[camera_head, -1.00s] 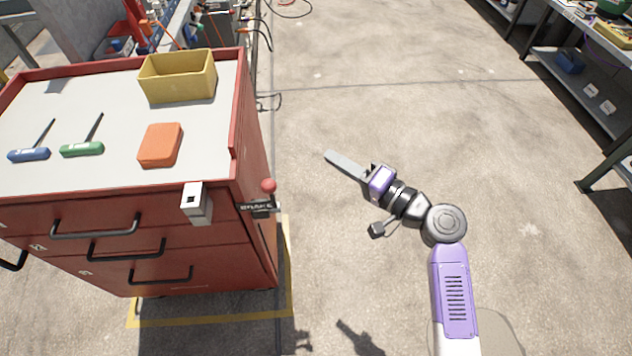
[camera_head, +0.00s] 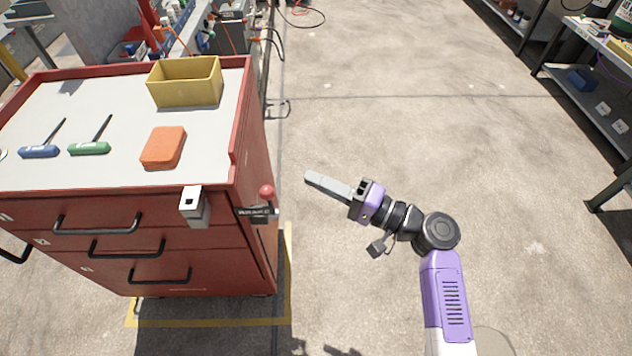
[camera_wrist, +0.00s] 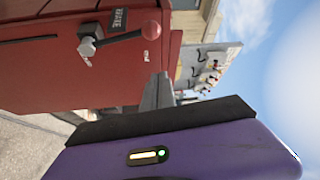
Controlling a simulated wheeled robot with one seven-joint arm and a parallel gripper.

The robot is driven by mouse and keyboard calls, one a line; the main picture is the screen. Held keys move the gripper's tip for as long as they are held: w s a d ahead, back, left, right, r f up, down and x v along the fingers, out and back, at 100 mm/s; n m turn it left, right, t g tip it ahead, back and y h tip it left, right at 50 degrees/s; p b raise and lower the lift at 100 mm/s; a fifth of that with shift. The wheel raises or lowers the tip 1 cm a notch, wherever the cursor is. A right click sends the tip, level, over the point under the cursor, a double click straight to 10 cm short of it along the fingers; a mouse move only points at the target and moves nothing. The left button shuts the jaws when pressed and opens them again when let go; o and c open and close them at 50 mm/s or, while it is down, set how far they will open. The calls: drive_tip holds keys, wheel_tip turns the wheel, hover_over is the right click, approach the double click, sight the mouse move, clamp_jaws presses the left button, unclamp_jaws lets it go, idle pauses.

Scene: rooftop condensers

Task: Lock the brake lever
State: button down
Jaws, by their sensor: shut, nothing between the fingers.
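The brake lever (camera_head: 267,194) has a red ball knob and sits at the right front corner of a red tool cabinet (camera_head: 110,218). A dark label plate (camera_head: 252,212) is beside it. In the wrist view the lever's red knob and short arm (camera_wrist: 128,36) stick out from a grey pivot, next to a plate reading BRAKE (camera_wrist: 118,20). My gripper (camera_head: 310,177) is shut and empty. It is to the right of the lever, apart from it, with its fingers pointing left toward the cabinet. The fingers (camera_wrist: 158,92) also show in the wrist view, below the lever.
A yellow bin (camera_head: 186,82), an orange block (camera_head: 163,148) and two T-handled tools (camera_head: 89,148) rest on the cabinet top. A white-topped bracket (camera_head: 194,206) juts from its front. Open concrete floor lies to the right, with a workbench (camera_head: 590,90) beyond.

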drive_tip(key=f+x, duration=0.1)
drive_tip(key=x, duration=0.7)
drive_tip(key=shift+s+a+r+p, duration=0.15)
drive_tip(key=shift+s+p, duration=0.4)
drive_tip(key=shift+s, duration=1.55)
drive_tip(key=shift+b, duration=0.35)
drive_tip(key=s+f+n+g+y+b, duration=0.1)
drive_tip(key=s+f+n+y+b, duration=0.3)
drive_tip(key=b, duration=2.8)
drive_tip(key=s+f+n, duration=0.5)
drive_tip(key=s, duration=0.2)
drive_tip(key=shift+a+f+g+y, duration=0.25)
drive_tip(key=shift+f+g+y, duration=0.1)
drive_tip(key=shift+g+y, duration=0.05)
